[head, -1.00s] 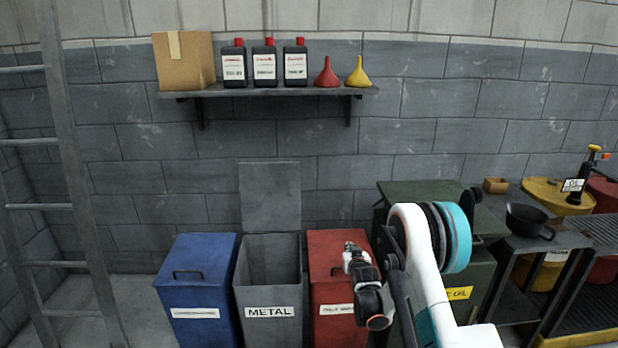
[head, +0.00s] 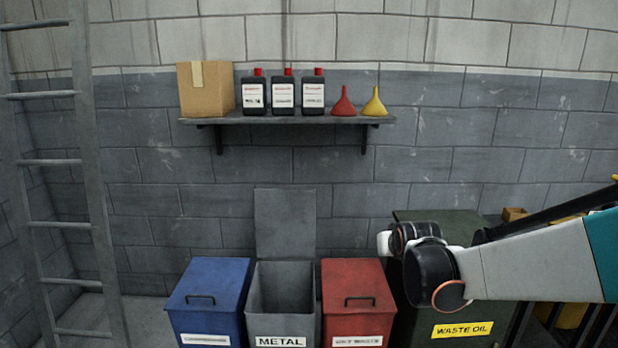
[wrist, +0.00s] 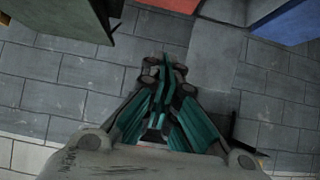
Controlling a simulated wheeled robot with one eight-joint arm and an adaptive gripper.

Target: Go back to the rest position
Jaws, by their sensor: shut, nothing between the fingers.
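My gripper (wrist: 165,78) shows in the wrist view, its teal and dark fingers drawn together with nothing between them. It points at the grey block wall, clear of the bins. In the head view my arm comes in from the right edge, its white and black end in front of the green waste oil bin (head: 462,300). The gripper fingers cannot be made out there.
The blue bin (head: 208,292) and red bin (head: 357,290) are closed. The metal bin (head: 283,292) between them has its lid (head: 285,222) up. A shelf (head: 290,118) holds a box, bottles and funnels. A ladder (head: 92,190) stands left.

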